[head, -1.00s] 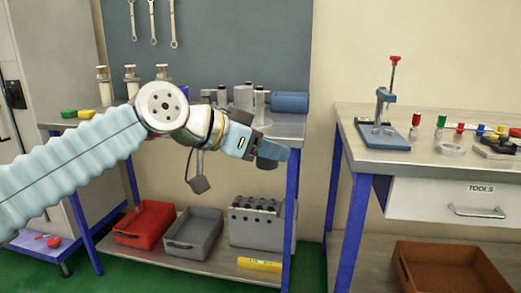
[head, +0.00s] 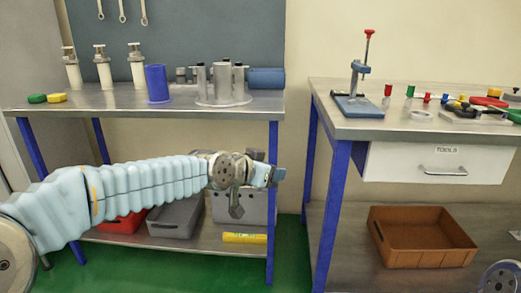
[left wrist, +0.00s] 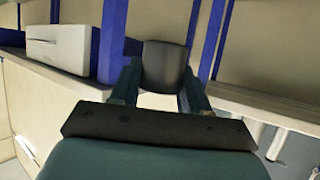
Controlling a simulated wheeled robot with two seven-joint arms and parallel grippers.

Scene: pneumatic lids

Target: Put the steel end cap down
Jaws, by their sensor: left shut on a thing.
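My left gripper (left wrist: 160,88) is shut on a dark grey, rounded cap-like piece (left wrist: 165,65), which I take to be the steel end cap. In the left wrist view the piece sits between the two fingertips. In the head view my left gripper (head: 275,175) hangs in the air in front of the left table's right legs, below the tabletop; the held piece is hardly distinguishable there. My right gripper is not in view.
The left steel table (head: 110,98) carries white-grey cylinders (head: 104,72), a blue cup (head: 157,84), a stand of grey cylinders (head: 222,100) and a blue cylinder (head: 267,78).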

